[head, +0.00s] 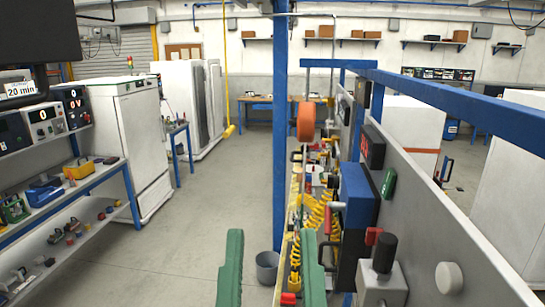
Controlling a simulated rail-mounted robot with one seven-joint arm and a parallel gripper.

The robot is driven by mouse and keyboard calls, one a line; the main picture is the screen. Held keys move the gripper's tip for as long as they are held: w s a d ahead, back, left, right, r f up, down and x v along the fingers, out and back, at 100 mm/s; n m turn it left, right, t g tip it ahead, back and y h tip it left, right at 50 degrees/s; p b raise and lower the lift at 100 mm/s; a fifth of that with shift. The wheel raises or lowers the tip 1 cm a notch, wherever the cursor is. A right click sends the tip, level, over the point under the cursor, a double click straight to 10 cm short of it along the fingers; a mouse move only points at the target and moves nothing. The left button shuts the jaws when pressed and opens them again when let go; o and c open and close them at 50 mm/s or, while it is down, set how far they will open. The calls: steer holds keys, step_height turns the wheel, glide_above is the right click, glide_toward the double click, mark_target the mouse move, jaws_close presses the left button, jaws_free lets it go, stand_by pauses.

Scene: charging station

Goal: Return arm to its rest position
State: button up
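My gripper (271,233) shows at the bottom middle of the head view as two green fingers pointing away from me. The rest of my arm is out of view below. The right finger appears close to the workbench side, in front of yellow coiled hoses (316,216). I cannot tell whether it touches anything there.
A grey panel (452,215) with a blue top rail (445,92) runs along the right. A blue post (280,130) stands ahead, with a grey bin (267,267) at its foot. Shelves (70,205) with instruments line the left. The floor (185,245) between is clear.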

step_height(320, 180, up, 21)
steer(key=p, duration=1.7)
steer(key=shift+w, duration=0.2)
